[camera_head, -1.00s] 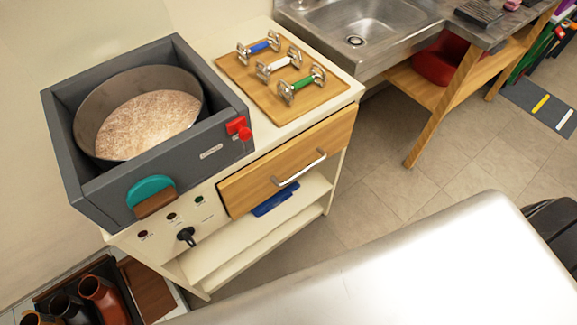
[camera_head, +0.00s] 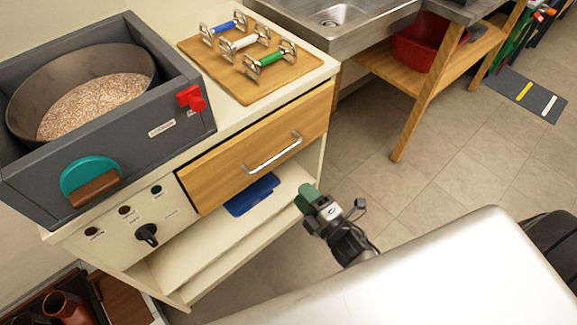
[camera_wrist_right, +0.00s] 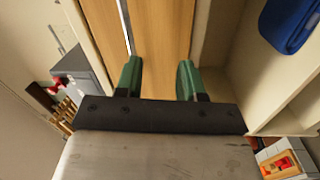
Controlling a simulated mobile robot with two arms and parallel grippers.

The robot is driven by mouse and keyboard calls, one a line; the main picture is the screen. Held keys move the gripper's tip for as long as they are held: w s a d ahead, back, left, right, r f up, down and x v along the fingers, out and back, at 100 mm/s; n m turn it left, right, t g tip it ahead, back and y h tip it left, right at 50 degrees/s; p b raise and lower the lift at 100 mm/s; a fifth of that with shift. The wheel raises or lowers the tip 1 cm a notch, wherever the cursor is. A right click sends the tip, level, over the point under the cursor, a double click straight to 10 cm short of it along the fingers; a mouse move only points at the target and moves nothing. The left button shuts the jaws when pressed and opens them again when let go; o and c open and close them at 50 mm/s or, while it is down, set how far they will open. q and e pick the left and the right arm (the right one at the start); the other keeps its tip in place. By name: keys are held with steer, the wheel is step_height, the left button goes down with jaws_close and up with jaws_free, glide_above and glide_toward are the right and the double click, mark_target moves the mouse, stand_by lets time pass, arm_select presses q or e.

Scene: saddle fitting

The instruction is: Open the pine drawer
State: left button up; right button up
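The pine drawer (camera_head: 230,165) sits in the cream cabinet below the worktop and looks closed. Its metal bar handle (camera_head: 272,155) runs across the front. My right gripper (camera_head: 307,196), with green fingers, is to the right of and below the handle, apart from it. In the right wrist view my right gripper (camera_wrist_right: 158,78) is open, with nothing between its fingers. There it faces the drawer's wooden front (camera_wrist_right: 162,30), and the handle (camera_wrist_right: 125,25) shows as a thin bar near the left finger. My left gripper is not in view.
A blue folded item (camera_head: 252,195) lies on the shelf under the drawer; it also shows in the right wrist view (camera_wrist_right: 292,24). A grey box with a pan (camera_head: 150,120) and a wooden board (camera_head: 225,75) with metal pieces stand on top.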

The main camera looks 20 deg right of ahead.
mark_target(277, 155)
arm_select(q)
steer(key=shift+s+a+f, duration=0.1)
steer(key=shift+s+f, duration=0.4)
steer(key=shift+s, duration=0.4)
arm_select(e)
steer(key=w+a+r, duration=0.1)
steer(key=w+r, duration=0.1)
steer(key=w, duration=0.1)
steer(key=w+a+r+n+y, duration=0.1)
steer(key=w, duration=0.2)
steer(key=w+a+r+n+t, duration=0.1)
steer(key=w+r, duration=0.1)
steer(key=w, duration=0.2)
steer(key=shift+a+r+y, duration=0.3)
steer(key=shift+r, duration=0.05)
steer(key=shift+c, duration=0.4)
jaws_close()
